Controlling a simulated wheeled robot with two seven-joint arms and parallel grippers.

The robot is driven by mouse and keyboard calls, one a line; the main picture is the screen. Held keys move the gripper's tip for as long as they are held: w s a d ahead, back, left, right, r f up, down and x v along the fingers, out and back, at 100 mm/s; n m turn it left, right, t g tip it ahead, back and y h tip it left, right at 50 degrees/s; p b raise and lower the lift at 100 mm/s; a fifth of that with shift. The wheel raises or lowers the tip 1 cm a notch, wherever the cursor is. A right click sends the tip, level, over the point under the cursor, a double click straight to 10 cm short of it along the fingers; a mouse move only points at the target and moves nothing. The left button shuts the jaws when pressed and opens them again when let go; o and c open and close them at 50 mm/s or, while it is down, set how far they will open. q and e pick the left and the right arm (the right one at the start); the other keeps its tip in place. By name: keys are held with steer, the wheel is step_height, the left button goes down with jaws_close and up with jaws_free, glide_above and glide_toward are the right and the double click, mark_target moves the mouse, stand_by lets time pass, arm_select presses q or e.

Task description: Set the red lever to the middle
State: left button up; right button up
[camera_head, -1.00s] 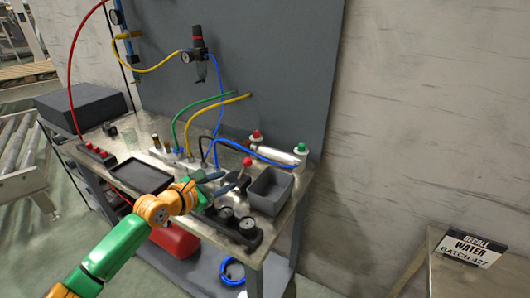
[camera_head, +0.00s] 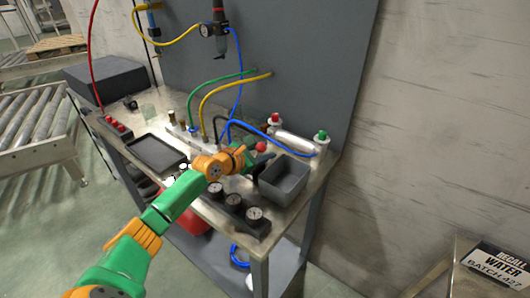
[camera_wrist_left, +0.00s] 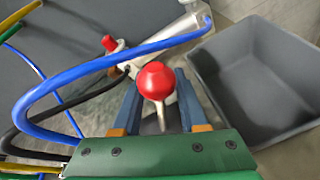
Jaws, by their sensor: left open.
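The red lever's round knob (camera_head: 262,146) stands above the workbench, left of the grey bin. In the left wrist view the red knob (camera_wrist_left: 157,80) on its pale stem sits between the two fingers of my left gripper (camera_wrist_left: 157,95). The fingers are apart, one on each side of the stem, and no grip shows. In the head view my left gripper (camera_head: 246,160) is beside the knob and hides the lever's base. My right gripper is not in view.
A grey bin (camera_head: 285,178) stands right of the lever, close to my gripper. Blue hose (camera_wrist_left: 75,80) loops left of the knob. A gauge block (camera_head: 234,205) lies in front, and a black tray (camera_head: 157,153) to the left. A metal cylinder (camera_head: 295,140) lies behind.

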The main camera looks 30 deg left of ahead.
arm_select(q)
jaws_close()
stand_by(1.5)
